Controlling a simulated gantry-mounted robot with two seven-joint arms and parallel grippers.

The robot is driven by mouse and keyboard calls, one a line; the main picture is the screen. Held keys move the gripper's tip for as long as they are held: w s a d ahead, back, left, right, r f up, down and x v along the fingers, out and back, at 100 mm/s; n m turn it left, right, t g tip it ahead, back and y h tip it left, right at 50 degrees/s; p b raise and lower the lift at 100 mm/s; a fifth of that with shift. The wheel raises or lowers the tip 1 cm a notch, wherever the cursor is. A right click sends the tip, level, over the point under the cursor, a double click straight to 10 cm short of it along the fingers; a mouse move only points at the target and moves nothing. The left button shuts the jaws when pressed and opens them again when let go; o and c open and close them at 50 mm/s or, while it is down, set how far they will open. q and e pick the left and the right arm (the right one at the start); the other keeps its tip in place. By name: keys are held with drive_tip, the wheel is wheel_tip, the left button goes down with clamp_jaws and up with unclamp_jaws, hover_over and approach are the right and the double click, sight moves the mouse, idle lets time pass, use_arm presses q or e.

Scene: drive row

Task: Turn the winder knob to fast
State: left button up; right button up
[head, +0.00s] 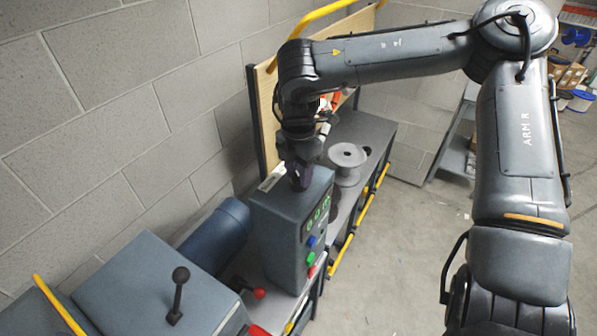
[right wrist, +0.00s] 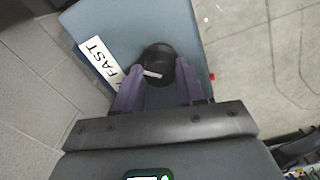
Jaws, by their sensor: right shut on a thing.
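The winder's blue-grey box (head: 273,240) stands in the middle of the head view, with a white label on its top. In the right wrist view the winder knob (right wrist: 158,60) is round and black with a white pointer line. The pointer lies nearly level, slightly tilted, across the knob's lower part. A white label (right wrist: 98,60) reading FAST lies to the knob's left; its lower end is hidden by a finger. My right gripper (right wrist: 160,84) is shut on the knob from above, a purple finger on each side. The knob is hidden in the head view. My left gripper is not in view.
A grey spool (head: 347,158) stands on the bench behind the box. A lever with a black ball (head: 180,276) rises from another housing at the front left. A red-handled lever (head: 250,288) sits low beside the box. Coloured buttons (head: 311,242) are on its front.

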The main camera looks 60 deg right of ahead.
sight(298, 176)
drive_tip(key=o, duration=1.1)
drive_tip(key=shift+c, duration=0.2)
wheel_tip(298, 176, up, 11)
idle(0.4)
